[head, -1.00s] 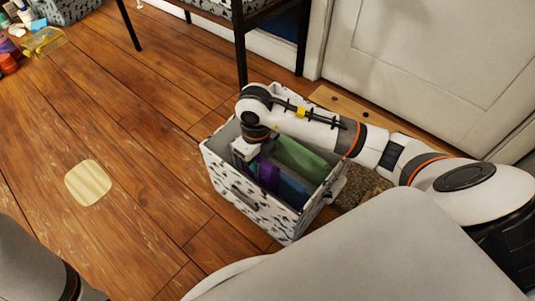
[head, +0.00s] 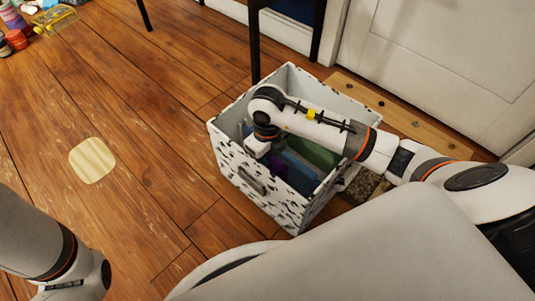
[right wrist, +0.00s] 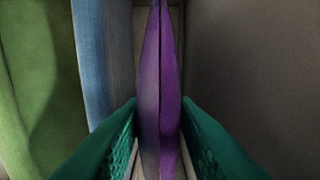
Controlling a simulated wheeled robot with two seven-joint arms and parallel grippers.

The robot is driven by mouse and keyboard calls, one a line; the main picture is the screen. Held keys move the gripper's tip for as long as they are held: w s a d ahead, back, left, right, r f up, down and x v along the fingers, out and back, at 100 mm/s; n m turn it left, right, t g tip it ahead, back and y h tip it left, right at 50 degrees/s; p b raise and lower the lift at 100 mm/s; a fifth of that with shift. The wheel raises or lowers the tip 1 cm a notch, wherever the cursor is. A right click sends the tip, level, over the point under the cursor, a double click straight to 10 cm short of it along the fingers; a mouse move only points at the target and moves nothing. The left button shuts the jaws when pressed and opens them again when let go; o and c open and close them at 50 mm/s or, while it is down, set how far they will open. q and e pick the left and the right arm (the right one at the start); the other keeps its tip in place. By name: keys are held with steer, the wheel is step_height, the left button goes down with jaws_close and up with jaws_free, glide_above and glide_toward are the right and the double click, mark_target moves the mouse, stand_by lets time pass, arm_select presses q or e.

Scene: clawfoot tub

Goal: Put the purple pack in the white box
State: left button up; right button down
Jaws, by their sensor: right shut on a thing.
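The white box (head: 226,156) with black marks stands on the wooden floor in the head view, open at the top. My right gripper (right wrist: 160,135) reaches down inside it and is shut on the purple pack (right wrist: 160,70), which stands upright between the green fingers in the right wrist view. In the head view only a little of the purple pack (head: 248,163) shows beneath the wrist. My left arm is at the lower left of the head view; its fingers are not visible.
A blue pack (head: 298,174) and a green pack (head: 318,155) stand in the box beside the purple one. A pale square board (head: 92,160) lies on the floor to the left. A table leg (head: 254,45) rises behind the box, and a door (head: 440,50) is at the back right.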

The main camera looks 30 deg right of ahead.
steer(key=shift+f, duration=0.3)
steer(key=c, duration=1.1)
jaws_free()
steer(key=shift+c, duration=0.2)
